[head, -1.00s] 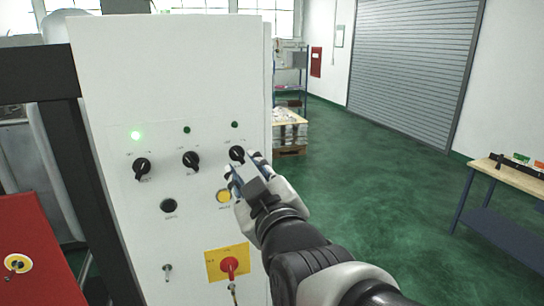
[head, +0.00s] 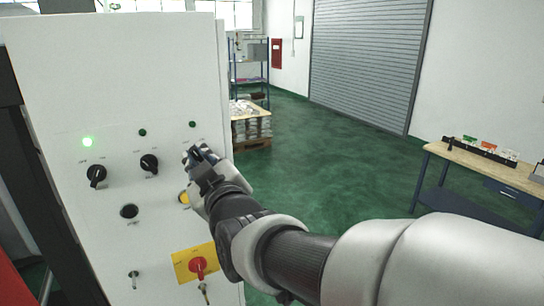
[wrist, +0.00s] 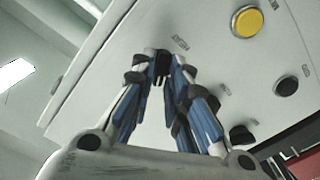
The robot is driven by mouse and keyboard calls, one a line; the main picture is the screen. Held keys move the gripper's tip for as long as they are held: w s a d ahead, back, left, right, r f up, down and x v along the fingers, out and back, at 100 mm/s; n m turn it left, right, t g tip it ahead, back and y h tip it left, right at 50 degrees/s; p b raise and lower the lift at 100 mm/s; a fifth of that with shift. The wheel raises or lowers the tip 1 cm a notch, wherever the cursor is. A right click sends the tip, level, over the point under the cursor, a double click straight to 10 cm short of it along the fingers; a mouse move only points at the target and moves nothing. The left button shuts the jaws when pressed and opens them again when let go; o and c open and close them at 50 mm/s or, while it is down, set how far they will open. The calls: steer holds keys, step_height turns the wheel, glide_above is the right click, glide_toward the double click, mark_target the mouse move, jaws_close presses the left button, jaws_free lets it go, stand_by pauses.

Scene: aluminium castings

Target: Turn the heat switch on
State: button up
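A white control panel (head: 60,75) on the left carries a row of black rotary switches. The left switch (head: 96,176) and middle switch (head: 149,164) are in plain sight; the labels are too small to read. The left lamp (head: 87,142) glows green; the middle lamp (head: 142,132) and right lamp (head: 192,124) are dark. My gripper (head: 199,154) is at the right switch and covers it in the head view. In the wrist view, its fingertips close in on both sides of the black knob of the right switch (wrist: 161,68).
Below my gripper are a yellow button (head: 184,198), a black button (head: 129,211) and a red switch (head: 198,266) on a yellow plate. A workbench (head: 480,160) stands at the right. The green floor (head: 330,150) between is clear.

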jaws_close()
steer(key=shift+b, duration=0.4)
steer(key=m+b, duration=0.1)
steer(key=b, duration=0.1)
steer(key=m+b, duration=0.1)
steer(key=b, duration=0.1)
steer(key=shift+f+m, duration=0.2)
steer(key=shift+m, duration=0.1)
steer(key=m+b, duration=0.2)
steer(key=b, duration=0.1)
steer(key=shift+m+b, duration=0.35)
steer(key=shift+m, duration=0.05)
steer(key=m+b, duration=0.3)
steer(key=shift+d+b, duration=0.1)
steer(key=shift+b, duration=0.2)
steer(key=shift+r+m+b, duration=0.15)
steer(key=shift+m+b, duration=0.85)
steer(key=shift+m, duration=0.7)
